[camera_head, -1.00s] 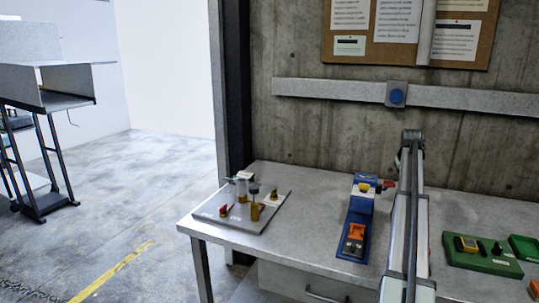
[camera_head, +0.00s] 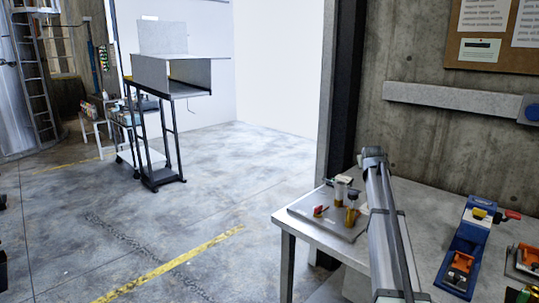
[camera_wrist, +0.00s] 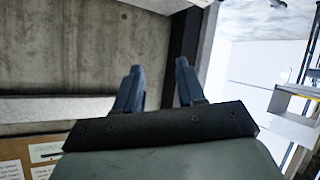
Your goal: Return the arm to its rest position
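My arm (camera_head: 388,235) stretches up and away from me in the head view, passing in front of the workbench. My gripper (camera_wrist: 159,78) shows in the wrist view with its two dark fingers apart and nothing between them. Behind the fingers are a concrete wall, a dark post and a bright opening, seen at a turned angle. The gripper cannot be made out in the head view.
A workbench (camera_head: 425,215) stands at the right. It bears a plate with small fittings (camera_head: 304,207), partly behind my arm, and a blue device (camera_head: 462,245). A grey stand (camera_head: 165,75) is farther left. Open floor (camera_head: 200,215) lies left of the bench.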

